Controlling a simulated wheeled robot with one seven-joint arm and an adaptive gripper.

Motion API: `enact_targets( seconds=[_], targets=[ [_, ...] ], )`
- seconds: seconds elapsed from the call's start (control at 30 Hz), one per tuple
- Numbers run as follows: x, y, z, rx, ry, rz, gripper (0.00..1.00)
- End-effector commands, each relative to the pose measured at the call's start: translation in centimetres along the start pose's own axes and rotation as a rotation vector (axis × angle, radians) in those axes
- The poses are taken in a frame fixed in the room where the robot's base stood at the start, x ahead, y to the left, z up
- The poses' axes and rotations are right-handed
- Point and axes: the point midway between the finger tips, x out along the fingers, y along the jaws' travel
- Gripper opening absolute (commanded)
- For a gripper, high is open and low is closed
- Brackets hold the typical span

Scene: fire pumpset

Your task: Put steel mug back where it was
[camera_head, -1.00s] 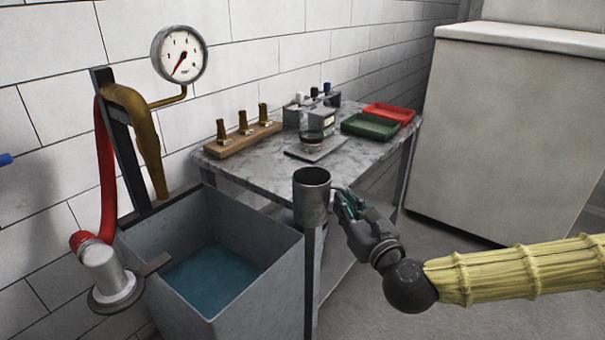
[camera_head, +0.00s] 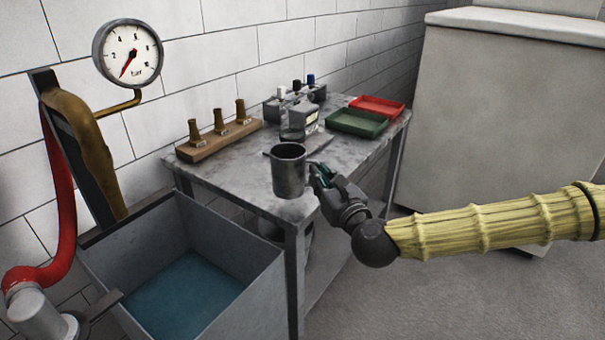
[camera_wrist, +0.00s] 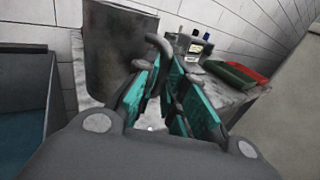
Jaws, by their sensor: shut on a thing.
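The steel mug (camera_head: 289,172) is a dark grey cylinder, held upright with its open top facing up. My gripper (camera_head: 318,178) is shut on the mug's handle at its right side. In the head view the mug overlaps the near part of the metal table (camera_head: 222,174); I cannot tell whether its base touches the top. In the wrist view the mug (camera_wrist: 118,55) stands to the left, and its curved handle passes between the teal finger pads (camera_wrist: 165,92).
A water-filled metal tank (camera_head: 235,270) stands front left. On the table are a wooden block with brass nozzles (camera_head: 217,135), a test-kit box with bottles (camera_head: 303,118), a green tray (camera_head: 357,123) and a red tray (camera_head: 378,106). A gauge (camera_head: 128,53) is on the wall.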

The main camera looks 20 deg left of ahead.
Motion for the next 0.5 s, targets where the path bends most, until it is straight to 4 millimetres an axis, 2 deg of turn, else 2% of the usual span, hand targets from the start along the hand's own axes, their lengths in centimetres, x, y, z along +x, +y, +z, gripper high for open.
enact_targets(
  seconds=[0.3, 0.5],
  targets=[
    [6.1, 0.1, -0.5, -0.001, -0.002, 0.001, 0.0],
    [8.2, 0.0, -0.7, -0.001, -0.001, 0.001, 0.0]
  ],
)
